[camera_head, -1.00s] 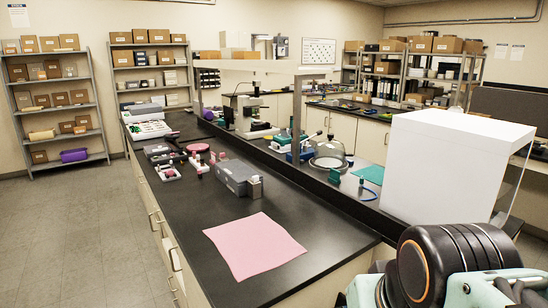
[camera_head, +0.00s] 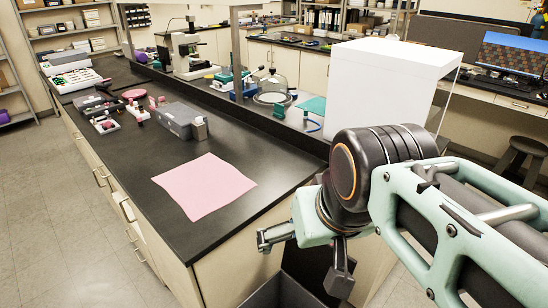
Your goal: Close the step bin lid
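A dark grey bin (camera_head: 282,293), which looks like the step bin, shows at the bottom edge of the head view. It stands on the floor by the end of the black bench, and most of it is cut off by the picture edge. A dark panel (camera_head: 304,262) rises behind it, partly hidden by my gripper; it may be the raised lid, but I cannot tell for sure. My gripper (camera_head: 302,260) is above the bin, pointing down, with its two fingers spread wide and nothing seen between them.
The black bench (camera_head: 255,165) ends close beside my gripper, with a pink sheet (camera_head: 204,185) near its corner. A large white box (camera_head: 385,85) stands behind my arm. A stool (camera_head: 522,155) is at the right. The floor (camera_head: 60,240) at the left is clear.

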